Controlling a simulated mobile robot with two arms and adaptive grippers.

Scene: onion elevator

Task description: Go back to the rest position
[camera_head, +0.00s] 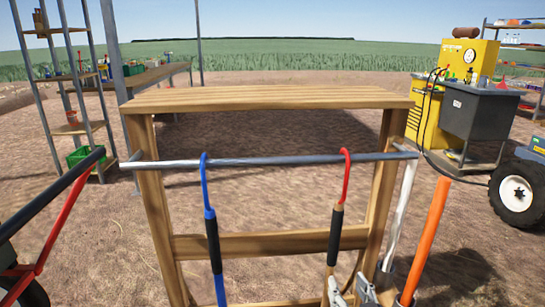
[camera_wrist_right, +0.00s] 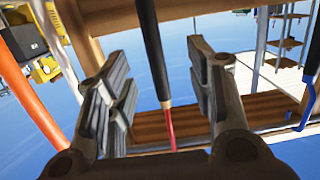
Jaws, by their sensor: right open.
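My right gripper (camera_head: 351,292) is at the bottom of the head view, below the rail of a wooden rack. In the right wrist view its two fingers (camera_wrist_right: 158,78) stand wide apart. A red hook tool (camera_head: 334,235) with a black grip hangs from the metal rod (camera_head: 270,161). Its black grip (camera_wrist_right: 151,45) runs between the open fingers in the wrist view, with clear gaps on both sides. A blue hook tool (camera_head: 212,240) hangs on the same rod to the left. My left gripper is not in view.
The wooden rack (camera_head: 265,97) stands close in front. An orange pole (camera_head: 427,235) and a white pole (camera_head: 400,215) lean at its right. A yellow machine (camera_head: 468,58), a grey bin (camera_head: 480,110) and a wheel (camera_head: 516,195) are at right. Shelves (camera_head: 72,130) stand at left.

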